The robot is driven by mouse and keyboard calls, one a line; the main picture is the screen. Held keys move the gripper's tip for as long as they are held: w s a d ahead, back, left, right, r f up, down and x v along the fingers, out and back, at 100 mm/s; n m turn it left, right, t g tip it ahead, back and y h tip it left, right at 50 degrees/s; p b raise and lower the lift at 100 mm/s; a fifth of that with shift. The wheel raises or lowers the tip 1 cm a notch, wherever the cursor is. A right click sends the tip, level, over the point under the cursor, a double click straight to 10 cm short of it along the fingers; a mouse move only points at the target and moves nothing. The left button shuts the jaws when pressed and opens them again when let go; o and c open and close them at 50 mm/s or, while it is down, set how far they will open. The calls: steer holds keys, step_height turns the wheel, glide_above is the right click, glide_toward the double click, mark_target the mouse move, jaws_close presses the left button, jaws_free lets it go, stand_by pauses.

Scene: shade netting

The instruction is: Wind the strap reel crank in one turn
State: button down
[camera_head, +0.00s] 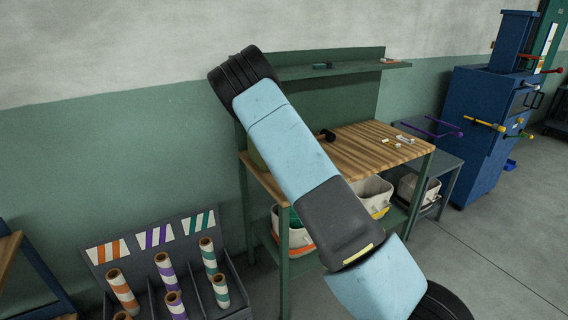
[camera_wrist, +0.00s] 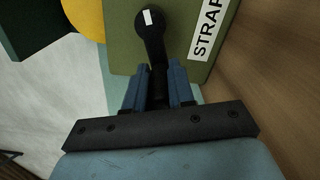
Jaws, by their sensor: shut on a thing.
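The strap reel shows in the wrist view as an olive-green housing (camera_wrist: 190,20) with a white label (camera_wrist: 206,25), cut off after "STRAP". Its black crank (camera_wrist: 153,42) has a round hub with a white mark at the top and points down the picture towards me. My gripper (camera_wrist: 158,80) has its two blue fingers on either side of the crank's handle end and is shut on it. In the head view my arm hides the gripper and most of the reel; a sliver of olive green (camera_head: 256,152) shows beside the arm on the bench.
The wooden bench top (camera_head: 375,145) holds small pale pieces at right and a black object (camera_head: 327,135) close to my arm. White bins (camera_head: 372,195) stand below. A rack of striped rolls (camera_head: 190,255) is at lower left, a blue cabinet (camera_head: 485,130) at right. A yellow round part (camera_wrist: 82,18) borders the housing.

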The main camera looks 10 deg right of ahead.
steer(key=m, duration=0.1)
steer(key=r+m, duration=0.1)
steer(key=m, duration=0.1)
steer(key=shift+w+d+r, duration=0.1)
steer(key=shift+d+r, duration=0.15)
steer(key=shift+r, duration=0.05)
steer(key=shift+w+d+r+m, duration=0.15)
steer(key=shift+d+r+m, duration=0.5)
steer(key=shift+m, duration=2.5)
steer(key=shift+w+d+r+m, duration=0.15)
steer(key=shift+d+r+m, duration=0.5)
steer(key=shift+m, duration=2.45)
steer(key=shift+w+d+r+m, duration=0.15)
steer(key=shift+d+r+m, duration=0.45)
steer(key=shift+m, duration=2.55)
steer(key=shift+d+f, duration=0.1)
steer(key=c, duration=1.2)
jaws_free()
steer(key=shift+o, duration=0.9)
steer(key=shift+w+r, duration=0.1)
steer(key=shift+r, duration=0.1)
